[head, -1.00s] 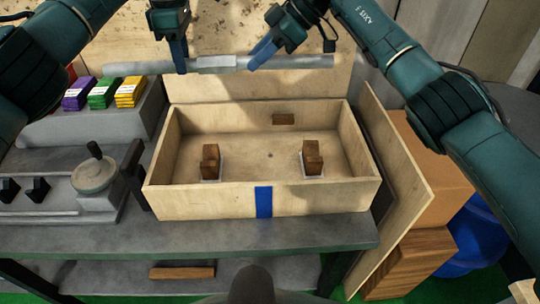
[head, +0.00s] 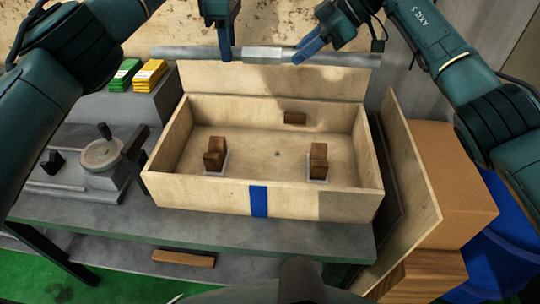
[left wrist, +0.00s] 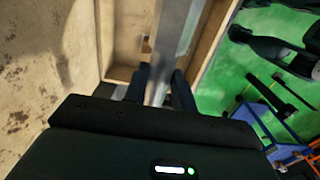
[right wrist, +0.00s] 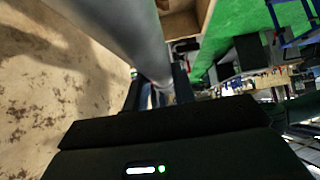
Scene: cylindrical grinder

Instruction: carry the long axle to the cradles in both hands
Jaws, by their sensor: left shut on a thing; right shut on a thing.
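The long grey axle (head: 262,54) hangs level above the back of an open wooden box (head: 262,193). My left gripper (head: 225,56) is shut on the axle left of its thicker middle. My right gripper (head: 301,56) is shut on it to the right of the middle. The axle also shows in the left wrist view (left wrist: 172,50) and in the right wrist view (right wrist: 120,35). Two brown wooden cradles, the left one (head: 215,155) and the right one (head: 318,161), stand inside the box on pale pads. Both cradles are empty.
The box stands on a grey bench (head: 250,232) with its lid raised behind. A wooden panel (head: 408,190) leans at its right. A handwheel (head: 101,155) and green and yellow boxes (head: 137,75) are at the left. A small wooden block (head: 295,118) sits at the box's back wall.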

